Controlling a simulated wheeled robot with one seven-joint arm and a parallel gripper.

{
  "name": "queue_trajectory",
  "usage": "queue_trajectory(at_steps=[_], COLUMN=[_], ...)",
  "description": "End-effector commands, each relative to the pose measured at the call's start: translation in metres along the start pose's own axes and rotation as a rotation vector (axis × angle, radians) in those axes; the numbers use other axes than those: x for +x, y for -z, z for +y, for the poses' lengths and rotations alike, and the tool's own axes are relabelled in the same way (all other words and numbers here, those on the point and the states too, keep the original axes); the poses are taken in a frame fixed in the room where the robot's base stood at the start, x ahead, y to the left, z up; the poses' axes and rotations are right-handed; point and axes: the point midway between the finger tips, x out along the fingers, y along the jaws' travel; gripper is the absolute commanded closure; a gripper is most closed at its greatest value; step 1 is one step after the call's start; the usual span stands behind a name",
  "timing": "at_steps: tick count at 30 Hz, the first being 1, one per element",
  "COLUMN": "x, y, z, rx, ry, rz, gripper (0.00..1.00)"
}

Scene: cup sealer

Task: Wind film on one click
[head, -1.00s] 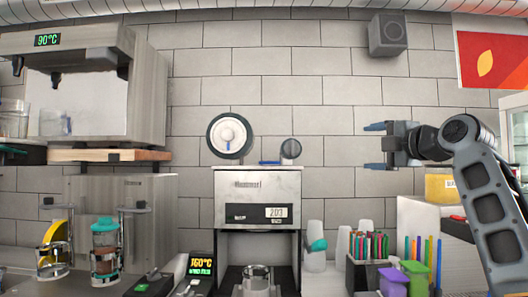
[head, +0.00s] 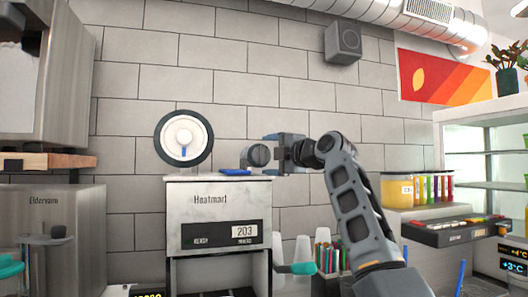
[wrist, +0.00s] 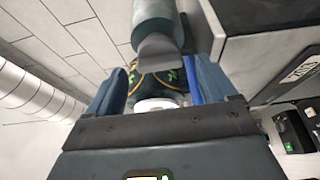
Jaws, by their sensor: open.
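The cup sealer (head: 215,204) stands in the middle of the head view, with a display reading 203. A large disc (head: 183,138) with a dark rim and white centre stands on top at its left. A round grey knob (head: 257,155) is at its top right. My gripper (head: 270,155) is open, coming from the right, with its fingers above and below the knob's level. In the wrist view, a grey cylinder with a tab (wrist: 160,25) lies between and beyond my blue fingers (wrist: 158,90). I cannot tell whether they touch it.
A blue flat piece (head: 232,172) lies on the sealer's top by the knob. Wooden shelf (head: 45,161) and grey machines are at left. Coloured straws or pens (head: 328,258) stand below my arm. A topping tray (head: 455,232) and glass cabinet (head: 485,150) are at right. The wall behind is tiled.

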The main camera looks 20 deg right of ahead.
Motion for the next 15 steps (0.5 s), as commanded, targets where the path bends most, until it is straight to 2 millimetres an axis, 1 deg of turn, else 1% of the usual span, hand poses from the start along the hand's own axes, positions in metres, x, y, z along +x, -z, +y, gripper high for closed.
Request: queue_trajectory(at_steps=[3,6,15], x=[0.013,0.02,0.025], y=[0.0,0.0,0.0], z=[0.003,0.001,0.0], rx=[0.001,0.001,0.0], ry=[0.0,0.0,-0.001], rz=[0.001,0.001,0.0], gripper=[0.15,0.15,0.15])
